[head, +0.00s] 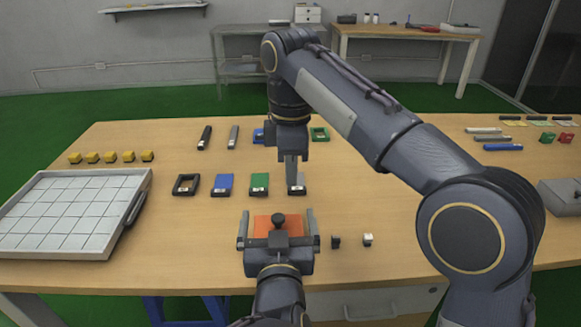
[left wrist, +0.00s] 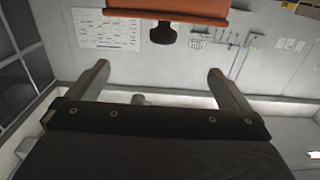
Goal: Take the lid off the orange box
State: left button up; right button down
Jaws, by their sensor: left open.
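The orange box (head: 261,226) sits near the front middle of the table, with a dark knob (head: 280,221) standing on its orange lid. In the left wrist view, the orange edge (left wrist: 190,14) is at the top, with the dark knob (left wrist: 163,34) pointing down in the picture. My left gripper (head: 277,216) is open, its fingers to either side of the orange area in the head view. In the left wrist view, its fingertips (left wrist: 159,67) are empty and apart from the knob. My right gripper (head: 293,180) is over a grey item (head: 298,189); its jaw gap is unclear.
A white gridded tray (head: 60,212) lies at left, with several yellow cubes (head: 110,157) behind it. Black, blue (head: 222,184) and green (head: 259,184) items stand in a row behind the box. Two small blocks (head: 351,240) are to its right. My right arm crosses overhead.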

pick_arm(q)
jog(key=s+r+p, duration=0.6)
jog(key=s+r, duration=0.1)
jog(key=s, duration=0.4)
jog(key=shift+s+r, duration=0.15)
jog(key=shift+s, duration=0.25)
pick_arm(e)
notch_tip(320, 180, up, 7)
jog(key=shift+r, duration=0.1)
